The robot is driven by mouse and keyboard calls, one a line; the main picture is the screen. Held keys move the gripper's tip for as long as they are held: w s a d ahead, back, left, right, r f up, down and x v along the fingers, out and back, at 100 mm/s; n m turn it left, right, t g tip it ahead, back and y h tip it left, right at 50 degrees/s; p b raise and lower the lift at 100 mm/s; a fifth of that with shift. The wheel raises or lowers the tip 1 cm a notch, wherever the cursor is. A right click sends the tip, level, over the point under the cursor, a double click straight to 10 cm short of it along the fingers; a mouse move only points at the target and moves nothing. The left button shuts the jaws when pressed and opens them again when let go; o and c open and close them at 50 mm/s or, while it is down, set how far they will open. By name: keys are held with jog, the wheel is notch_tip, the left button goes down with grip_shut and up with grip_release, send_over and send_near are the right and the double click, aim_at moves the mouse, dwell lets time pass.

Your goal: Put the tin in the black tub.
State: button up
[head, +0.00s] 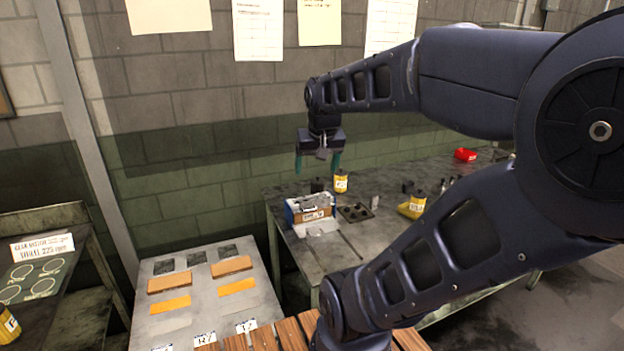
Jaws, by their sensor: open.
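My gripper (318,164) is open and empty, its green fingers pointing down above the far left part of the dark workbench. Below and just right of it stands a small yellow-labelled tin (341,183) with a dark top. A similar yellow-labelled tin (418,202) stands further right, at a yellow tray (404,211). A third yellow-labelled tin (8,325) is cut off at the left edge. A small black container (317,186) shows behind the blue and white box. I cannot tell whether it is the black tub, or which tin the task means.
The blue and white box (293,215) stands at the bench's left end, beside a dark holed block (355,212). A red bin (465,155) is at the back right. A grey panel with orange blocks (228,266) stands left. My arm hides much of the bench's right side.

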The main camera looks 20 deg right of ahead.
jog(key=s+a, duration=0.1)
jog(key=s+a+f+n, duration=0.1)
jog(key=s+a+n, duration=0.1)
jog(key=s, duration=0.1)
jog(key=shift+f+y, duration=0.3)
jog(key=shift+f, duration=0.05)
